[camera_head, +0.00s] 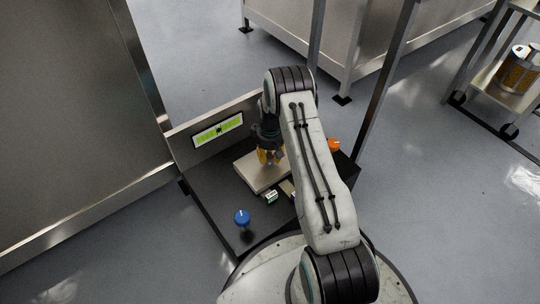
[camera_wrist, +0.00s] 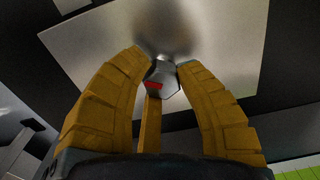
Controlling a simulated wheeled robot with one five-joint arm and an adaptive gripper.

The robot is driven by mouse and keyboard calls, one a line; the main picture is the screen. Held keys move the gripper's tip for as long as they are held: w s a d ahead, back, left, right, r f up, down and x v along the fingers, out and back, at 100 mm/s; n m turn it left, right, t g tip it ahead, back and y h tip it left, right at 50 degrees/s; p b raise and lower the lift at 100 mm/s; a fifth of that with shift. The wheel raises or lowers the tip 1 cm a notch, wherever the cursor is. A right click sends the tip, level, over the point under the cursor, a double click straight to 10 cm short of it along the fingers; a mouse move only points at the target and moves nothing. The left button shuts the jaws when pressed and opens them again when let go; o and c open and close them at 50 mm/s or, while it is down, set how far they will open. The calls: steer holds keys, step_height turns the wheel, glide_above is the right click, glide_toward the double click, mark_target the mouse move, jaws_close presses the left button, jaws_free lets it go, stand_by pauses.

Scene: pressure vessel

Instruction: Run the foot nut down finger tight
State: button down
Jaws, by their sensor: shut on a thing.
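The foot nut (camera_wrist: 162,80) is a silvery metal piece with a red mark on its face. In the wrist view it sits between the tips of my yellow gripper (camera_wrist: 160,66), which is shut on it. A pale metal plate (camera_wrist: 215,40) lies just beyond the nut; I cannot tell how far the nut is from it. In the head view my gripper (camera_head: 267,158) points down over the pale plate (camera_head: 250,172) on the black bench. The nut is hidden there by the fingers and arm.
A blue knob (camera_head: 242,217) stands at the bench's front left, and an orange one (camera_head: 334,145) is right of my arm. A green label panel (camera_head: 218,130) is on the upright behind. A large steel wall (camera_head: 75,110) bounds the left.

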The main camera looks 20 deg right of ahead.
mark_target(269, 157)
steer(key=m, duration=0.5)
steer(key=shift+s+a+f+m, duration=0.2)
steer(key=shift+s+f+m, duration=0.05)
steer(key=shift+s+m, duration=0.15)
steer(key=shift+m, duration=0.3)
steer(key=shift+a, duration=0.1)
steer(key=c, duration=0.9)
jaws_free()
steer(key=shift+w+r, duration=0.1)
steer(key=shift+w, duration=0.1)
steer(key=shift+r, duration=0.1)
steer(key=shift+w+r, duration=0.1)
steer(key=shift+r, duration=0.4)
step_height(269, 157, up, 11)
steer(key=shift+f, duration=0.1)
